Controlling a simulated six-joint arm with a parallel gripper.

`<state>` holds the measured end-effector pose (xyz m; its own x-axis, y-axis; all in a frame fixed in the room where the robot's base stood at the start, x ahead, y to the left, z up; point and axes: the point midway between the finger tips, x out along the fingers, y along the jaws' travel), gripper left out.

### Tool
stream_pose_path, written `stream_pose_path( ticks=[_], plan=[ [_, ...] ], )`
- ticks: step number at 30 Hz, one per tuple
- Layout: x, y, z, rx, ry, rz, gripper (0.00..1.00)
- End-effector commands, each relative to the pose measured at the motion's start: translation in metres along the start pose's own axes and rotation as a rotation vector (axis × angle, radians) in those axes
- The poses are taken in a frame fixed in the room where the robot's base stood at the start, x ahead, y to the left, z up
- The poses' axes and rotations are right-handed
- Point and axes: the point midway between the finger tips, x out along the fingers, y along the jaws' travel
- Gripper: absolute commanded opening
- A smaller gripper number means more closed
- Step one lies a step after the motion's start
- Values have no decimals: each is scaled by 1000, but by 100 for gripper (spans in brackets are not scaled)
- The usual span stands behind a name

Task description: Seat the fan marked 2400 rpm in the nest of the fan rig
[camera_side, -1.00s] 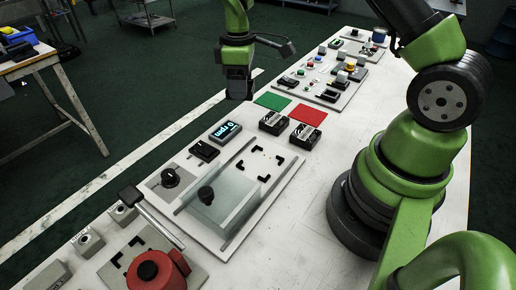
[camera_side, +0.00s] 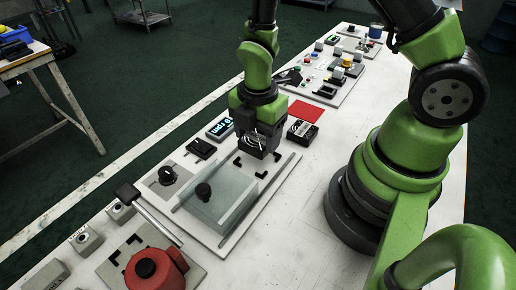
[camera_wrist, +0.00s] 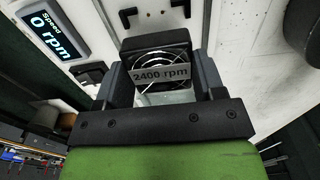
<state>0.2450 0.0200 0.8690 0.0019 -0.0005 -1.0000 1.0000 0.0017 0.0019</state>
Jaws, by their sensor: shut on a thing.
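My gripper (camera_side: 256,138) is shut on a black square fan with a wire grille. Its label reads 2400 rpm in the wrist view (camera_wrist: 160,75), where the fan sits between both fingers. In the side view the fan (camera_side: 256,149) is low over the far part of the fan rig (camera_side: 232,238). The nest is a set of black corner brackets (camera_side: 262,174) on the rig plate, and the gripper and fan partly cover it. I cannot tell whether the fan touches the plate.
Another black fan (camera_side: 302,131) stands just beyond the rig, near the red mat (camera_side: 304,111). A clear cover (camera_side: 215,204) with a black knob lies nearer on the rig. The speed display (camera_wrist: 48,38) reads 0 rpm. A red device (camera_side: 150,270) stands at the near end.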

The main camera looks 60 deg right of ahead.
Motion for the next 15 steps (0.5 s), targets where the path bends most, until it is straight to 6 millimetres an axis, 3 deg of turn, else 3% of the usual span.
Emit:
stream_pose_path(
  ticks=[9, 15],
  plan=[
    [35, 0, 1, -2, -6, -1, 35],
    [42, -1, 0, 1, -1, 1, 35]
  ],
)
